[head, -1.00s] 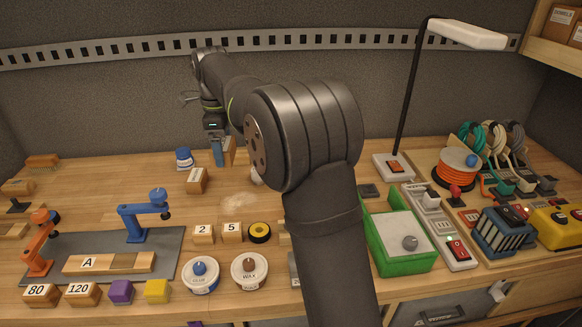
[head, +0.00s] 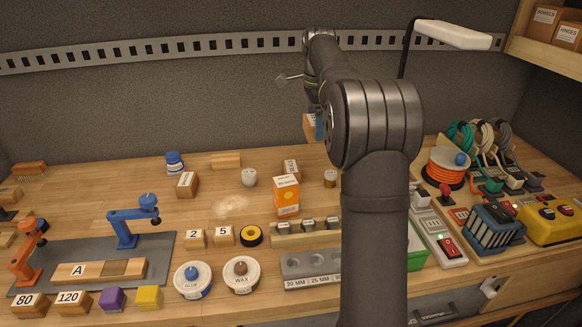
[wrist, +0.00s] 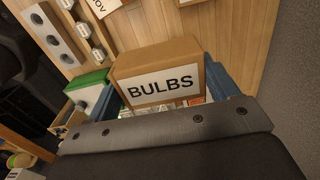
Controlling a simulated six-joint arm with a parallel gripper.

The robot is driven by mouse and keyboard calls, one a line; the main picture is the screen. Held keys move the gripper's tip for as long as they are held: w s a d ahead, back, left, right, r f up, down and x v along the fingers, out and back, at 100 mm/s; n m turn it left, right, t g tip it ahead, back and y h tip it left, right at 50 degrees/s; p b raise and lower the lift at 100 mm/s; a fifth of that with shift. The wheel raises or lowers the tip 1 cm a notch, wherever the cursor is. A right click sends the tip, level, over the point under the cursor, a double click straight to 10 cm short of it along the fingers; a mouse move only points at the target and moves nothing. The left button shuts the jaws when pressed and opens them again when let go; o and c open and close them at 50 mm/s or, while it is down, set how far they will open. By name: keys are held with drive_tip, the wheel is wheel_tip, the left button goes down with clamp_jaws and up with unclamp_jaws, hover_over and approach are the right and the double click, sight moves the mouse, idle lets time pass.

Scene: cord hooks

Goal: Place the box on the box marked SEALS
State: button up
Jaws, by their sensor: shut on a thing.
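My gripper (wrist: 168,88) is shut on a brown cardboard box labelled BULBS (wrist: 157,72), with blue fingers on both sides of it in the wrist view. In the head view my gripper (head: 319,126) is raised above the back of the bench, and the held box (head: 308,128) shows partly behind it. I cannot read SEALS on any box.
A wooden block (head: 226,161) lies at the back. More boxes sit on the shelf (head: 533,48) at upper right.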

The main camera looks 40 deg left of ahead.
drive_tip(key=w+d, duration=0.3)
drive_tip(key=d, duration=0.1)
hover_over(293, 172)
wheel_tip(293, 172, down, 12)
drive_tip(key=shift+a+f, duration=0.1)
drive_tip(key=shift+a, duration=0.05)
drive_tip(key=shift+f, duration=1.9)
drive_tip(key=shift+f, duration=0.15)
drive_tip(key=o, duration=1)
wheel_tip(293, 172, up, 12)
